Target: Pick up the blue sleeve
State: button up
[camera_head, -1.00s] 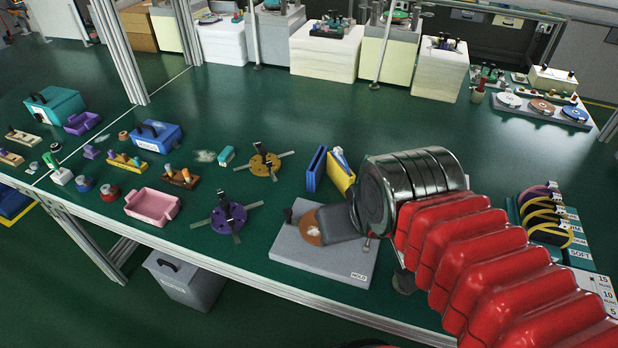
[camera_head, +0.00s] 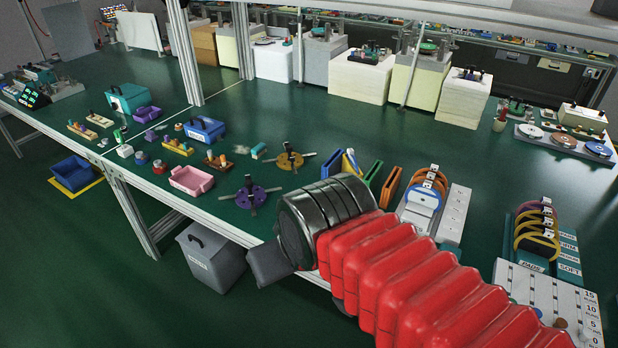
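The blue sleeve (camera_head: 332,163) appears to be the thin upright blue holder on the green bench, just beyond the dark end of my arm. A yellow sleeve (camera_head: 350,164) with something white and blue in its top stands beside it on the right. My gripper (camera_head: 268,264) is a dark block at the end of my red-bellowed arm, in front of the bench's front edge in the picture and apart from the blue sleeve. Its fingers cannot be made out, so its opening is unclear. No held thing shows. My arm hides the bench in front of the sleeves.
Green (camera_head: 372,173) and orange (camera_head: 390,187) upright holders stand right of the yellow one. A purple spider-like fixture (camera_head: 251,197), a brown one (camera_head: 290,160) and a pink tray (camera_head: 191,180) lie to the left. A grey bin (camera_head: 212,258) stands on the floor below the bench.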

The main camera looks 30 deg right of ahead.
aim_at(333, 165)
jog(key=u, duration=0.45)
jog(key=k, duration=0.7)
jog(key=u, duration=0.55)
jog(key=i, duration=2)
jog(key=z, duration=0.65)
jog(key=i, duration=0.5)
jog(key=z, duration=0.9)
jog(key=i, duration=0.65)
jog(key=z, duration=0.45)
